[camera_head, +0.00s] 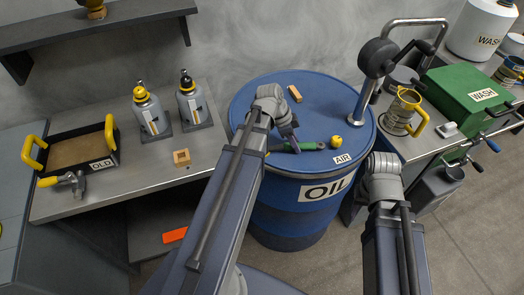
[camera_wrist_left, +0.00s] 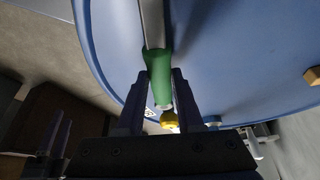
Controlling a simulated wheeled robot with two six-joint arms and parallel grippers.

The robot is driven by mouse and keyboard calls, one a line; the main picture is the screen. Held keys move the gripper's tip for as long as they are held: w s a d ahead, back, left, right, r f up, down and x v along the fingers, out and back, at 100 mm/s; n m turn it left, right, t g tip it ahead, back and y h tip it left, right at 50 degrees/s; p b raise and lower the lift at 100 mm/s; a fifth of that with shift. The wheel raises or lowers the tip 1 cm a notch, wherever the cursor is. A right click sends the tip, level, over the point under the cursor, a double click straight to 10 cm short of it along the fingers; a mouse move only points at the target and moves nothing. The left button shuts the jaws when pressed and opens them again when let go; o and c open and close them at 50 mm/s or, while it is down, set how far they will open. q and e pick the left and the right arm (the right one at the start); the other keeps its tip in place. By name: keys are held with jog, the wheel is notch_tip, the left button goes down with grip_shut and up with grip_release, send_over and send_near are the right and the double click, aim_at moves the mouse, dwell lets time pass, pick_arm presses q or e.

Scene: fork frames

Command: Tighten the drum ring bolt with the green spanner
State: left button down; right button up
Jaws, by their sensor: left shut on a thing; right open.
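The green spanner (camera_head: 304,146) lies level over the blue drum's lid, its green handle close above it. In the left wrist view its handle (camera_wrist_left: 160,78) sits between the fingers of my left gripper (camera_wrist_left: 157,75), which is shut on it, and the metal shank runs up out of the picture. A yellow knob (camera_head: 336,141) is just beyond the handle's end; I cannot tell whether it is the bolt. The spanner's head and its contact are hidden. My right gripper (camera_wrist_left: 57,119) is apart from the drum, open and empty; in the head view its fingers are hidden behind my wrist.
The blue drum (camera_head: 290,225) carries OIL and AIR labels. A wooden block (camera_head: 294,93) lies on its lid, and a chrome pipe (camera_head: 364,100) rises at its right edge. A mug (camera_head: 402,112) and green box (camera_head: 465,95) stand right; two bottles (camera_head: 150,110) and a tray (camera_head: 112,140) left.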

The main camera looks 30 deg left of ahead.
pick_arm(q)
jog(key=shift+w, duration=0.1)
jog(key=shift+w+a+n, duration=0.25)
jog(key=shift+n, duration=0.25)
jog(key=c, duration=1.1)
grip_release()
jog(key=shift+w, duration=0.1)
grip_shut()
dwell(1.0)
jog(key=shift+w+a+r+t, duration=0.1)
jog(key=shift+a+r+t, duration=0.1)
jog(key=shift+t, duration=0.1)
dwell(0.4)
jog(key=shift+r+p, duration=1.35)
jog(key=shift+p, duration=0.05)
dwell(2.0)
